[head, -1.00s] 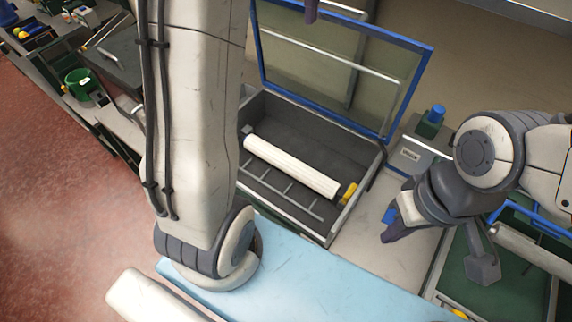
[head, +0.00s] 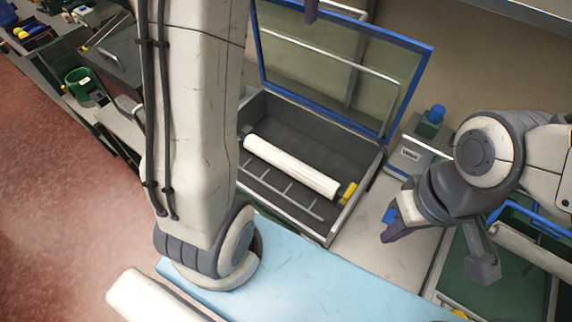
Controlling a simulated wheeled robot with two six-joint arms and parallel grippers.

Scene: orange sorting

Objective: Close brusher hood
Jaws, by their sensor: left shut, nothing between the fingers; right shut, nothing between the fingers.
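The brusher is a grey open box (head: 262,112) with a white roller brush (head: 290,166) lying across it. Its hood is a clear panel in a blue frame (head: 345,28), standing raised and open at the back of the box. My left arm hides the box's left side. My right gripper (head: 388,234) is shut and empty, right of the box and apart from it.
A grey unit with a blue knob (head: 437,113) stands right of the hood. A green tray (head: 455,260) with a blue-handled roller lies at the right. A light blue surface (head: 310,275) is in front of the box. More benches stand at the far left.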

